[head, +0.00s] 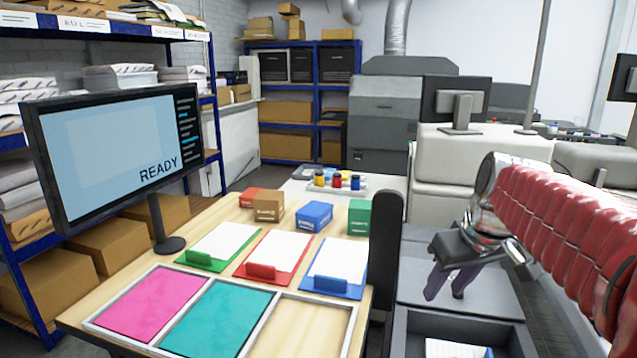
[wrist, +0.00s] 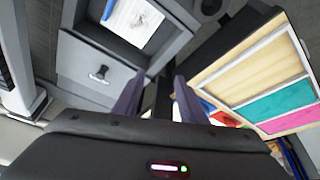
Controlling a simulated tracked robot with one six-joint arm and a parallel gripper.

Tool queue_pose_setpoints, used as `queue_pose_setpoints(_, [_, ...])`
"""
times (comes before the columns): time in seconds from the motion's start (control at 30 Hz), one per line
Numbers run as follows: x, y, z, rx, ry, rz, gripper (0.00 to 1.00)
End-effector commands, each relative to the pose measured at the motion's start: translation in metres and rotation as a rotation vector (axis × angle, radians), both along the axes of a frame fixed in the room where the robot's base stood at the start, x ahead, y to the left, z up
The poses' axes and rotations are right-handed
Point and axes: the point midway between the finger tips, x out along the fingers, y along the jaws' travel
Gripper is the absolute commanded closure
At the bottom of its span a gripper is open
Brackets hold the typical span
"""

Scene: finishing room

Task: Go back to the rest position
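My gripper (head: 446,288) hangs at the end of my red-sleeved arm, at the right of the head view. It points down over a grey surface, right of the wooden table (head: 210,245). Its two purple-tinted fingers stand apart with nothing between them. In the wrist view my gripper (wrist: 158,85) also shows both fingers parted and empty. A dark grey bin (head: 400,338) with a white printed sheet (head: 455,349) in it lies below the gripper. The bin wall also shows at the top of the wrist view (wrist: 180,22).
The table carries a pink panel (head: 150,303), a teal panel (head: 218,318), an empty framed bay (head: 300,328), clipboards and small boxes. A monitor (head: 105,150) reading READY stands at its left. A dark upright post (head: 385,245) stands between table and gripper.

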Motion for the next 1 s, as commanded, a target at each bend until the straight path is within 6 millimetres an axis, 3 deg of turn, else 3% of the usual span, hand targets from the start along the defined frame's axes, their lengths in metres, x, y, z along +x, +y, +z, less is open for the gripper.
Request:
queue_pose_setpoints(0.37, [-0.081,0.043,-0.021,0.002,-0.033,-0.089,0.62])
queue_pose_setpoints(0.7, [-0.149,0.067,-0.057,0.018,-0.075,-0.165,0.62])
queue_pose_setpoints(1.0, [-0.187,0.077,-0.087,0.034,-0.104,-0.211,0.62])
